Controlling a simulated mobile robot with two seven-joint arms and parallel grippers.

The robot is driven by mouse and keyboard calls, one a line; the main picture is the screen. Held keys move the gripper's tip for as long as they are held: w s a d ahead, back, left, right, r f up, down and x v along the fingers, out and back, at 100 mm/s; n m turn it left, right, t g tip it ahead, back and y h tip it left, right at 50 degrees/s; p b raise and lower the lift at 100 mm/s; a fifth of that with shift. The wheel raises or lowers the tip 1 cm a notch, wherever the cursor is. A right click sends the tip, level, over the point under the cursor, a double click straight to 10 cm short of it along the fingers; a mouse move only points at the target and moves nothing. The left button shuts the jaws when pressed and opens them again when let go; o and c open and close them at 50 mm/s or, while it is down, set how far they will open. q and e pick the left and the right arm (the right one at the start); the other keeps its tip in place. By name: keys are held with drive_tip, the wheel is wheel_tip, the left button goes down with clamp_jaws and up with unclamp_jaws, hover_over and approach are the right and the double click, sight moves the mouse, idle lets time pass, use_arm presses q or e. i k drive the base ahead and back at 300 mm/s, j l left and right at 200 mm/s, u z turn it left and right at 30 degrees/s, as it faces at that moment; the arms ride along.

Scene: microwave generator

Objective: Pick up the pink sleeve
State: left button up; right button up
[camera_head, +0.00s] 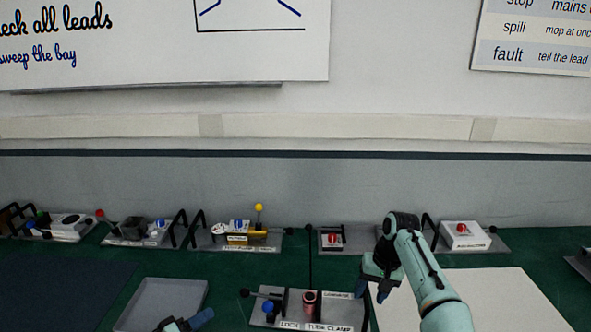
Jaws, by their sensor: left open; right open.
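A small pinkish-brown cylinder (309,299), which looks like the pink sleeve, stands upright on a grey clamp unit (290,318) at the bottom centre of the head view. My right gripper (371,289) hangs to the right of the sleeve, apart from it, fingers pointing down, open and empty. My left gripper (184,323) shows only in part at the bottom edge, left of the clamp unit and by the grey tray. It is open, with nothing visible in it.
A grey tray (165,291) lies left of the clamp unit. A pale board (500,290) lies at right under my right arm. Several units with knobs and handles line the wall, including a white box with a red knob (463,236). Green bench shows between them.

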sight(309, 298)
drive_tip(key=k+j, duration=0.7)
drive_tip(key=j, duration=0.05)
